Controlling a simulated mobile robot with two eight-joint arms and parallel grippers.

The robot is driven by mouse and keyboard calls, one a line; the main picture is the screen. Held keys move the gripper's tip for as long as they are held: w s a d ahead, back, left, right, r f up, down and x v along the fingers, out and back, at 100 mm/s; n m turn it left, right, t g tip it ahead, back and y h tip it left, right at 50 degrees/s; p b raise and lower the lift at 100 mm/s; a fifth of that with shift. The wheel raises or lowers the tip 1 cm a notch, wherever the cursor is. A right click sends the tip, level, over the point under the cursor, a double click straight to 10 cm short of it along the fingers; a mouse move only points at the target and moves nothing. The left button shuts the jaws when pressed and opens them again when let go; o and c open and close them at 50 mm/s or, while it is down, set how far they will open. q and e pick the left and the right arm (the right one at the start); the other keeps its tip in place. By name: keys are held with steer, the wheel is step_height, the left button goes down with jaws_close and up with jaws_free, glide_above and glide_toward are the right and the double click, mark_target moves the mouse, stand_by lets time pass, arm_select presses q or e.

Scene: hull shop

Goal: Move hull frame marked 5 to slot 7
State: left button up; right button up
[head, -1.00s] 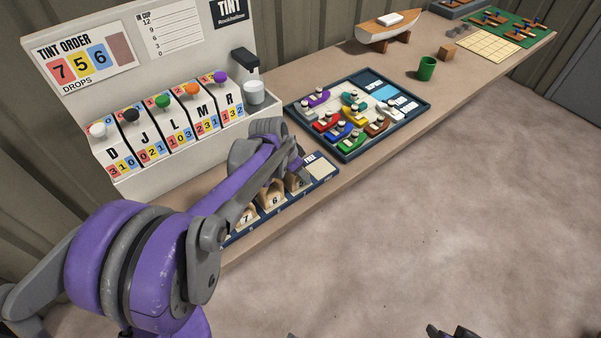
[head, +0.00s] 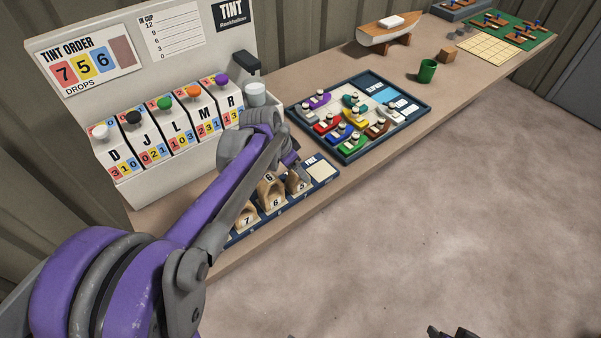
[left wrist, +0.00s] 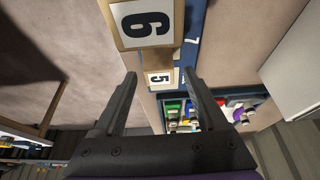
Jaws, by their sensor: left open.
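The hull frame marked 5 (left wrist: 160,79) shows its label between my open left fingers (left wrist: 159,74) in the left wrist view; whether the fingers touch it cannot be told. A larger label reading 6 (left wrist: 147,24), on a wooden frame, stands nearer the camera. In the head view my left gripper (head: 292,163) hangs over the right part of the blue slot rack (head: 325,180), partly hidden by my arm.
The tint dispenser (head: 170,125) with its cup (head: 255,93) stands behind the rack at left. A blue tray (head: 344,158) of coloured pieces lies beyond the rack. A green cup (head: 428,71) and a model boat (head: 389,33) stand farther along the bench.

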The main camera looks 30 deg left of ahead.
arm_select(q)
steer(key=d+v, duration=0.1)
steer(key=v, duration=0.6)
steer(key=s+d+f+n, duration=0.1)
steer(key=s+d+f, duration=0.2)
steer(key=s, duration=0.3)
steer(key=s+d+f+n+y, duration=0.1)
steer(key=s+d+f+n, duration=0.1)
steer(key=s+d, duration=0.2)
steer(key=s+d+f+n+t, duration=0.1)
steer(key=s+d+f, duration=0.2)
steer(key=s, duration=0.5)
steer(key=shift+s+d+f+y+p, duration=0.15)
steer(key=shift+d+f+y+p, duration=0.25)
steer(key=shift+d, duration=0.2)
